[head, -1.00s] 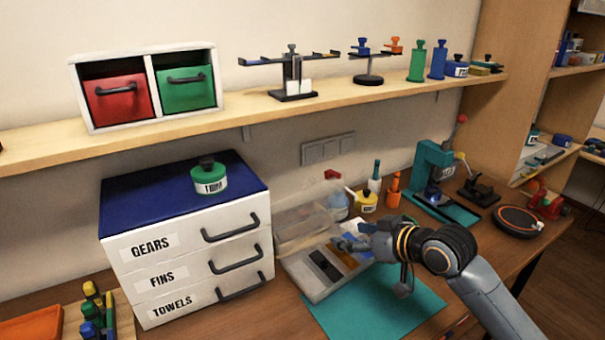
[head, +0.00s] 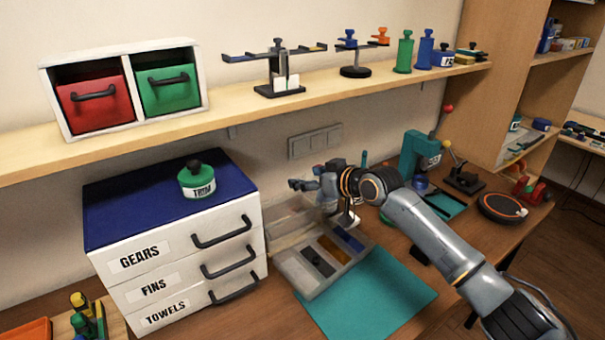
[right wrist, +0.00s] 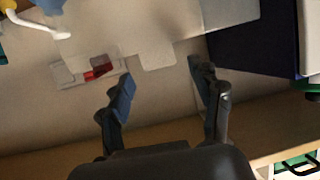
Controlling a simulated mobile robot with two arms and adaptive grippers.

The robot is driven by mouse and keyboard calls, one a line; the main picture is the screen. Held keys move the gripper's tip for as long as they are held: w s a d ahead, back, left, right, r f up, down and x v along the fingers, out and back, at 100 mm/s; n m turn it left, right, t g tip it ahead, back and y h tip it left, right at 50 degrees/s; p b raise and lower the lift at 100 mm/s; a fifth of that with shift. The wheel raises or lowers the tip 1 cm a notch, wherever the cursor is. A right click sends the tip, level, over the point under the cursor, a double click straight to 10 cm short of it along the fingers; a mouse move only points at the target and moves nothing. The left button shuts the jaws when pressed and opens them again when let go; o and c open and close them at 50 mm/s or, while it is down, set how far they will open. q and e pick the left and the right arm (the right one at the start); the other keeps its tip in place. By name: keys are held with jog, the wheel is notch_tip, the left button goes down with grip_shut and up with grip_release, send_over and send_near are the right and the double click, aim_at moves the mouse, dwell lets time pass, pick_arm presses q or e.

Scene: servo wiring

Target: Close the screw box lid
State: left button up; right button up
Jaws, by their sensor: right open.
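The screw box (head: 312,286) is a grey tray with several compartments, lying on the bench right of the drawer unit. Its clear lid (head: 287,223) stands open at the tray's back edge, tilted up toward the wall. My right gripper (head: 302,185) is open and empty, in the air above and behind the tray, near the lid's upper edge; I cannot tell whether it touches the lid. In the right wrist view the two fingers (right wrist: 164,84) are spread with nothing between them. A pale see-through shape there may be the lid. My left gripper is not in view.
The white drawer unit (head: 187,268) with a blue top stands close on the left, a green jar (head: 197,182) on it. A teal mat (head: 375,300) lies in front of the tray. The shelf (head: 215,112) runs above. A teal press (head: 420,155) stands right.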

jog(key=shift+x, duration=1.25)
jog(key=shift+d, duration=0.1)
grip_shut()
